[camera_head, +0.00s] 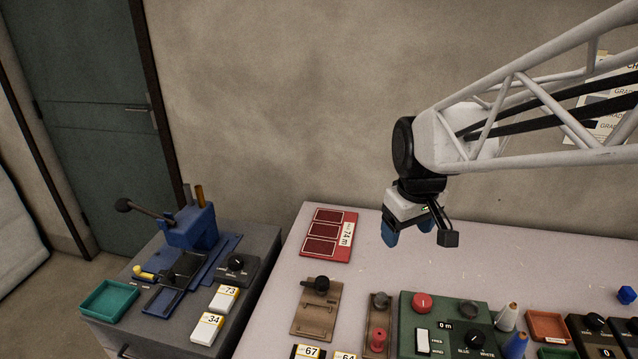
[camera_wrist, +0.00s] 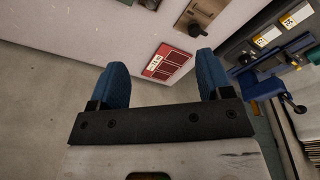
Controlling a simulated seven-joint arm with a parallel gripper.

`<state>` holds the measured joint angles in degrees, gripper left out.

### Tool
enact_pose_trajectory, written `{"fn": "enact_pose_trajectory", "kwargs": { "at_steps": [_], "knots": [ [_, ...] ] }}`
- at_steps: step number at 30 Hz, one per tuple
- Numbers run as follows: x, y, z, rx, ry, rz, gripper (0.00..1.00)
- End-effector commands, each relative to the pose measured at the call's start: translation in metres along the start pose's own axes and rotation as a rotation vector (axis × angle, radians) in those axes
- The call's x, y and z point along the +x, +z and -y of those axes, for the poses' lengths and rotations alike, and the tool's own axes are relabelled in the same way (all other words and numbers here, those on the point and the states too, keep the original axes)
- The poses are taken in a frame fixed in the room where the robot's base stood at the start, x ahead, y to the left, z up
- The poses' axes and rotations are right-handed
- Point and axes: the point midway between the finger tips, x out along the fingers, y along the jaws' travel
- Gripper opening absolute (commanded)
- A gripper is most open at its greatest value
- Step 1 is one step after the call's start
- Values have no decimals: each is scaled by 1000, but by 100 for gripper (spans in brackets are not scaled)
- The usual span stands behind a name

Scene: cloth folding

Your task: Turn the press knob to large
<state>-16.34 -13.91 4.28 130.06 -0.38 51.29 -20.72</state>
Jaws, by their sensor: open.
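The blue press (camera_head: 191,228) with a dark ball-ended lever stands on the grey cabinet at the left in the head view; it also shows at the right edge of the wrist view (camera_wrist: 262,88). A black knob (camera_head: 236,262) sits on a dark panel beside the press, to its right. The panel's markings are too small to read, so I cannot tell the knob's setting. My gripper (camera_head: 407,236) has blue fingertips and hangs above the back of the table, far to the right of the knob. It is open and empty; its spread fingers show in the wrist view (camera_wrist: 162,75).
White blocks labelled 73 (camera_head: 224,298) and 34 (camera_head: 207,328) lie in front of the knob panel. A teal tray (camera_head: 108,301) is at the cabinet's left. A red board (camera_head: 327,234), a brown latch board (camera_head: 316,309) and a green control panel (camera_head: 447,328) lie on the pale table.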

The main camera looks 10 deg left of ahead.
Motion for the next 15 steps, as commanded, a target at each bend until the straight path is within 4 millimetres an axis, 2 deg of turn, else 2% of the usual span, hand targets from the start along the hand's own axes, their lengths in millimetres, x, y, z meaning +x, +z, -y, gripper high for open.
{"fn": "enact_pose_trajectory", "kwargs": {
  "at_steps": [3, 15],
  "knots": [
    [10, -30, 9, -78, -10, 9, 73],
    [50, -123, 53, -342, -38, 31, 73]
  ]
}}
